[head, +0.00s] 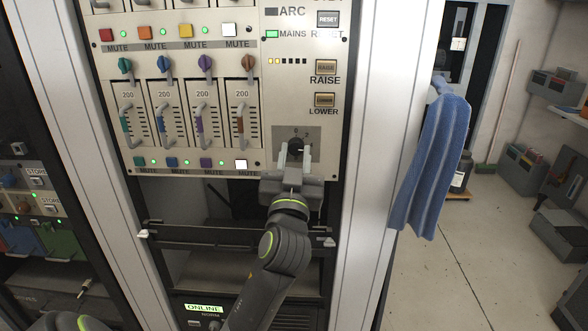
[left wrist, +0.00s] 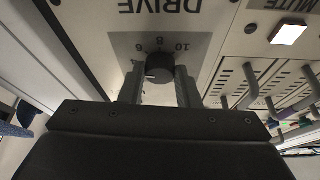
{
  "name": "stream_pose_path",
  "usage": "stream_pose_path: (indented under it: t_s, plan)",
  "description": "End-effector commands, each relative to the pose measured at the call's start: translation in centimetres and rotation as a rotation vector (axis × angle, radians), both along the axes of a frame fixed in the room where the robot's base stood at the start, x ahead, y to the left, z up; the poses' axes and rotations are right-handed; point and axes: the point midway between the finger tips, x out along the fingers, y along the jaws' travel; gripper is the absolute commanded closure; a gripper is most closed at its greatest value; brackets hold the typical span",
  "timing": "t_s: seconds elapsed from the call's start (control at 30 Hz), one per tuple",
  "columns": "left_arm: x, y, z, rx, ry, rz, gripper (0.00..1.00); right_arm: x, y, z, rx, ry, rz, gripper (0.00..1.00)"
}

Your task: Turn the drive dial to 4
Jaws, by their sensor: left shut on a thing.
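The drive dial (head: 295,145) is a dark round knob on a grey scale plate at the lower right of the rack panel. In the left wrist view the dial (left wrist: 160,67) appears upside down, under the word DRIVE, with 6, 8 and 10 legible. A small pale mark shows on the dial, but the value it points to cannot be told. My left gripper (head: 294,155) reaches up from below with one finger on each side of the dial, shut on it. Its fingers also show in the left wrist view (left wrist: 160,92). My right gripper is not in view.
Several sliders with coloured knobs (head: 205,65) and lit MUTE buttons stand left of the dial. RAISE (head: 326,67) and LOWER (head: 325,100) buttons are above it. Below is an open rack bay with a dark rail (head: 200,235). A blue cloth (head: 435,165) hangs at the right.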

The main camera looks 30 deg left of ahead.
Motion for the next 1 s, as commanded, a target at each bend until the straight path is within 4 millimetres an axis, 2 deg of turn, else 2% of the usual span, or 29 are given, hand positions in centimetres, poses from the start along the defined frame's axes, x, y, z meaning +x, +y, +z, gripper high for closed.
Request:
stream_pose_path:
  t_s: [0.3,0.77,0.8,0.93,1.0]
  plan:
    - [0.09,-0.07,-0.24,-0.083,-0.045,0.000,0.93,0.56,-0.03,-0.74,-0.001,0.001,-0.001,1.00]
    - [0.11,-0.05,-0.17,-0.092,-0.050,0.002,0.93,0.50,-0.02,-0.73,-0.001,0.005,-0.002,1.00]
    - [0.11,-0.05,-0.17,-0.092,-0.050,0.002,0.68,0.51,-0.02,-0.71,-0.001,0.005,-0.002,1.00]
    - [0.10,-0.07,-0.13,-0.091,-0.050,0.001,0.51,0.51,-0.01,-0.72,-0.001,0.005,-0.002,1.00]
    - [0.09,-0.07,-0.10,-0.091,-0.051,0.001,0.49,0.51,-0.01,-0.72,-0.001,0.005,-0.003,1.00]
